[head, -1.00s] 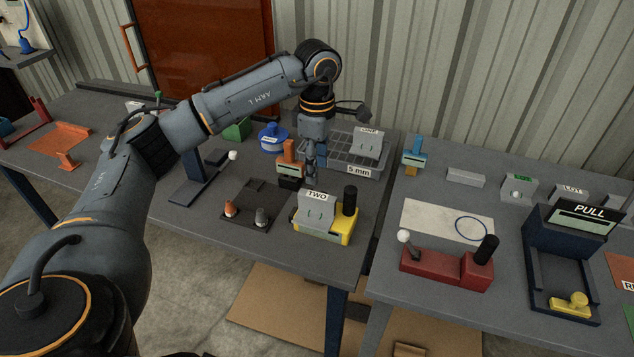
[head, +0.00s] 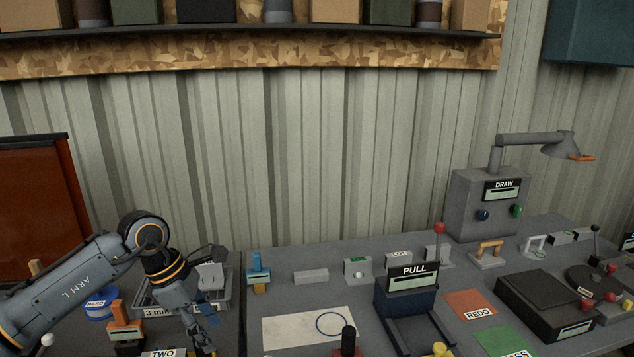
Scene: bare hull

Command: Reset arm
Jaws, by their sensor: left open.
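My left arm comes in at the lower left of the head view and bends down at the wrist. My left gripper (head: 204,338) points down over the left table, close to the grey bin and the "TWO" label, and is open with nothing seen between its fingers. The bottom edge of the picture is close to its fingertips. My right arm and gripper do not show.
A grey divided bin (head: 224,300) stands behind the gripper. An orange-topped device (head: 125,325) and a blue round container (head: 100,304) are at its left. The right table holds a "PULL" device (head: 408,300) and a grey "DRAW" machine (head: 484,205). Corrugated wall stands behind.

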